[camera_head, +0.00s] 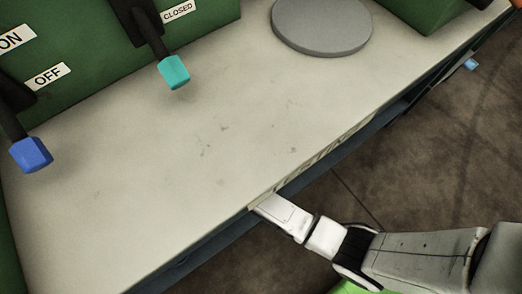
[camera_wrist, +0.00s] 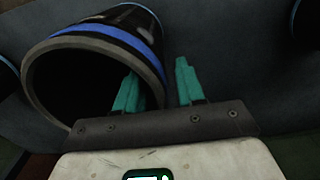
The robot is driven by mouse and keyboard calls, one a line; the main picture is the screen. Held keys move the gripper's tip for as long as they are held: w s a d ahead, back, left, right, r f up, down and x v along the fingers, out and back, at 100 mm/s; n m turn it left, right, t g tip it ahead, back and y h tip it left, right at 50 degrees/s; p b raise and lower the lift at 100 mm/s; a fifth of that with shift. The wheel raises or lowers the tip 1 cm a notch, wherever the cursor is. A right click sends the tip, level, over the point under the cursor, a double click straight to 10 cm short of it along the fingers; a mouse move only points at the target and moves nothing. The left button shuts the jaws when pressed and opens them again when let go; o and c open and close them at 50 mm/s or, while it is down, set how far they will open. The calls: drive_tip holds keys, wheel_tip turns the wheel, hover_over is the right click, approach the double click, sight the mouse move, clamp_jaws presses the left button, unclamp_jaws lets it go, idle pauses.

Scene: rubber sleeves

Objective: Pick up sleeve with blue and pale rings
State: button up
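The sleeve (camera_wrist: 113,32) is a large dark tube with a blue ring and a pale ring at its near rim. It fills the upper left of the wrist view, its open mouth facing the camera. My gripper (camera_wrist: 156,67) has two teal fingers, spread apart and open. The left finger shows against the dark mouth, and the right finger is outside the sleeve's right side, so the right wall lies between them in the picture. I cannot tell how deep the fingers reach or whether they touch it. In the head view the gripper and sleeve are hidden below the counter edge.
A pale counter (camera_head: 240,130) spans the head view above my arm. On it are green boxes (camera_head: 85,45) with blue (camera_head: 31,155) and teal (camera_head: 173,72) handles, and a grey disc (camera_head: 322,25). Dark round shapes sit at both sides of the wrist view.

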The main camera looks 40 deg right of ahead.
drive_tip(key=shift+f, duration=0.9)
clamp_jaws()
drive_tip(key=shift+r, duration=0.1)
idle(0.7)
